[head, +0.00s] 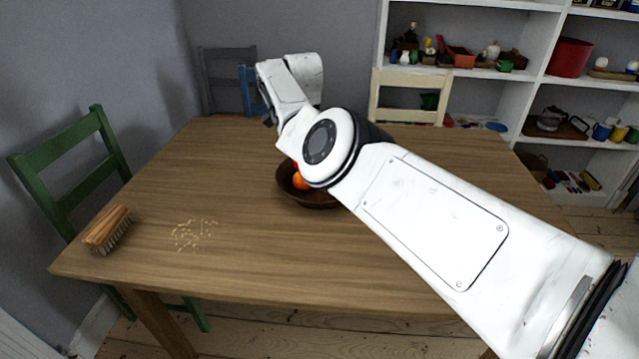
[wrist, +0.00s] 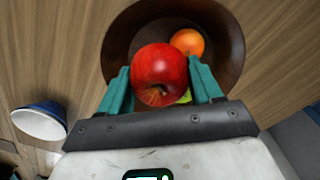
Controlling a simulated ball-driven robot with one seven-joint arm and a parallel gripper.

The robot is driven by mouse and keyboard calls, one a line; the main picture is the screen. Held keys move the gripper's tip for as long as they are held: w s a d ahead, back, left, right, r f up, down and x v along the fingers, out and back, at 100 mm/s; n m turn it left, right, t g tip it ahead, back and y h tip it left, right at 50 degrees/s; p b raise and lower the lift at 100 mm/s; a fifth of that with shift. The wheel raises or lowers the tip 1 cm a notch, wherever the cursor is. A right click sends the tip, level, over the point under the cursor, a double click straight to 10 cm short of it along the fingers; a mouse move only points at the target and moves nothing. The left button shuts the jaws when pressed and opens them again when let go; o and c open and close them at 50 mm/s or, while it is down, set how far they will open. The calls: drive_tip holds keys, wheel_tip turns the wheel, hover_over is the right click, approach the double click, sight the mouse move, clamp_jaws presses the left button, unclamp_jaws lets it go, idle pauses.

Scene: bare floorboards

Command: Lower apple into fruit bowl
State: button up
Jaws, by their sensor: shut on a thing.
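In the wrist view, my gripper (wrist: 160,90) has its two teal fingers on either side of a red apple (wrist: 159,72) and is shut on it. The apple shows in front of the dark brown fruit bowl (wrist: 118,45); its exact height over the bowl is hard to tell. An orange (wrist: 188,42) lies in the bowl, and a bit of something yellow-green (wrist: 186,98) shows beside the apple. In the head view, the bowl (head: 313,200) stands on the table, partly hidden by my arm, with the orange (head: 299,181) visible. My gripper is hidden there behind the arm.
A wooden brush (head: 108,230) and scattered crumbs (head: 192,234) are on the left of the wooden table (head: 240,260). A blue and white bowl-like thing (wrist: 40,121) shows in the wrist view. Chairs stand around the table, including a green one (head: 75,165). Shelves (head: 530,85) are behind.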

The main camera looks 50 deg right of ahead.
drive_tip(key=shift+f, duration=0.15)
drive_tip(key=b, duration=0.3)
hover_over(307, 197)
drive_tip(key=shift+d+f, duration=0.1)
drive_tip(key=shift+f, duration=2.2)
drive_tip(key=shift+f, duration=0.6)
drive_tip(key=o, duration=1.2)
drive_tip(key=shift+c, duration=0.2)
wheel_tip(307, 197, up, 11)
drive_tip(key=shift+f+p, duration=0.1)
drive_tip(key=shift+p, duration=0.4)
